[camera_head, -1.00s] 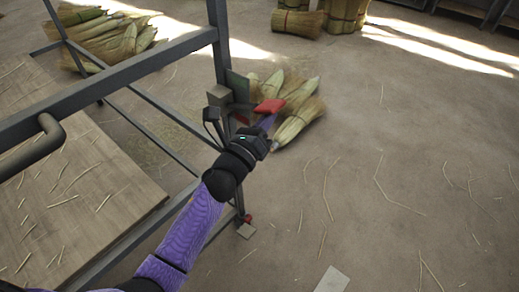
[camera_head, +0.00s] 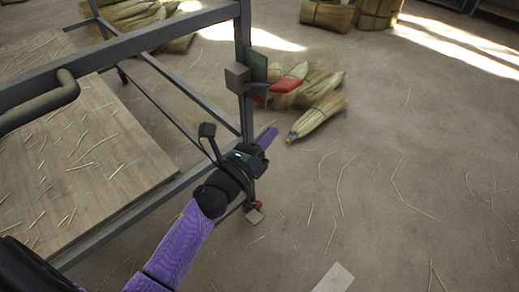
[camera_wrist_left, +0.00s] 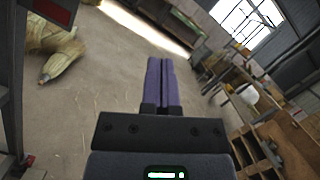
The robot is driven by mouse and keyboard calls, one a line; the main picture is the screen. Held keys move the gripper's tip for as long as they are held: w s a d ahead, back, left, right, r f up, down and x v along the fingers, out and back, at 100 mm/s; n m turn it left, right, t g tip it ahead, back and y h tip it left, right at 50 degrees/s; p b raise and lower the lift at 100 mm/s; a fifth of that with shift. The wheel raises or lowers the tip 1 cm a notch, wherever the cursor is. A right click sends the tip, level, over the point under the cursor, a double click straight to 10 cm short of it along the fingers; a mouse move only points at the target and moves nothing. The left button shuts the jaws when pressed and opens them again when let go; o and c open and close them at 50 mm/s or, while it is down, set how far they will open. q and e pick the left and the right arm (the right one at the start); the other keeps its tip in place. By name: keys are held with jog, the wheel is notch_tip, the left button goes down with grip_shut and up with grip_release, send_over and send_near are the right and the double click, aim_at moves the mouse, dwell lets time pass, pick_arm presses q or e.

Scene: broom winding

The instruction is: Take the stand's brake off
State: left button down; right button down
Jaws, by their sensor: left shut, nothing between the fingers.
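The stand is a grey metal frame (camera_head: 160,34) on the left of the head view. A red lever (camera_head: 286,86) sticks out to the right from a small block (camera_head: 237,78) on its upright post. A second small red part (camera_head: 257,205) sits at the foot of the stand; it is partly hidden by my arm. My left gripper (camera_head: 268,134) is shut and empty, below the red lever and apart from it. In the left wrist view its purple fingers (camera_wrist_left: 160,82) are together, with a red part (camera_wrist_left: 53,10) at the top left. My right gripper is not in view.
A wooden shelf (camera_head: 100,150) with loose straws lies inside the frame. Broom bundles (camera_head: 318,105) lie on the floor behind the lever, and more bundles (camera_head: 327,15) stand farther back. The floor to the right is open, with scattered straws.

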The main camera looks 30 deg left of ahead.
pick_arm(q)
jog(key=shift+v, duration=1.85)
jog(key=shift+f, duration=0.1)
